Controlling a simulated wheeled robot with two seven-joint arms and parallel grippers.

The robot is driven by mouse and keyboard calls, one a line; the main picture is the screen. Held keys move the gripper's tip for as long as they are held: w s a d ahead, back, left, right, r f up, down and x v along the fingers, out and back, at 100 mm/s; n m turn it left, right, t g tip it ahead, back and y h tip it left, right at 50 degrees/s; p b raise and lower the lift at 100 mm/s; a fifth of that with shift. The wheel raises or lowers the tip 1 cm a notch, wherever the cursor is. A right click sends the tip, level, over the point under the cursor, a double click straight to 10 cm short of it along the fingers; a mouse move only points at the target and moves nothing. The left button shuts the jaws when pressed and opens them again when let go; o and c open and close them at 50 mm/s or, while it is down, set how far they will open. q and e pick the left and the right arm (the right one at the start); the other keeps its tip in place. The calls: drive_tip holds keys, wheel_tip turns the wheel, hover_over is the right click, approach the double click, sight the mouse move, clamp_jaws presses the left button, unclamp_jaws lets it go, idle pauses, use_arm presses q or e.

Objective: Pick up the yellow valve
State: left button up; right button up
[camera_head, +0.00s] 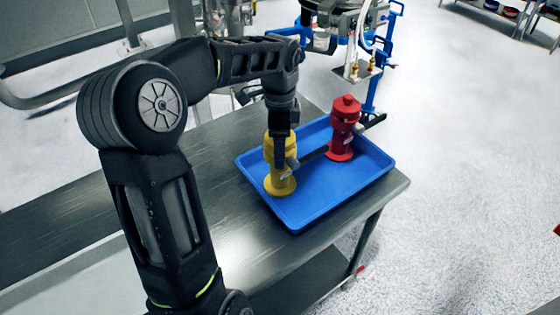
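The yellow valve (281,183) stands upright in the left part of the blue tray (323,205). My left arm comes in from the left and reaches down over it. My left gripper (280,160) is at the valve's upper body, with a dark finger in front of it. The valve's top is partly hidden by the gripper. I cannot tell whether the fingers are closed on the valve or only around it. My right gripper is not in view.
A red valve (343,130) stands upright in the tray's back right part. The tray sits on a metal table (215,160) near its right end. Blue-framed equipment (372,90) stands behind the table. The tray's front middle is clear.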

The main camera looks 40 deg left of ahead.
use_arm(q)
drive_tip(key=shift+r, duration=0.1)
clamp_jaws()
drive_tip(key=shift+w+r, duration=0.1)
drive_tip(key=shift+r, duration=0.55)
wheel_tip(320, 180, up, 5)
drive_tip(key=shift+f, duration=0.2)
wheel_tip(320, 180, up, 3)
drive_tip(key=shift+r+p, duration=0.15)
drive_tip(key=shift+p, duration=0.75)
drive_tip(key=shift+r+p, duration=0.45)
drive_tip(key=shift+p, duration=0.05)
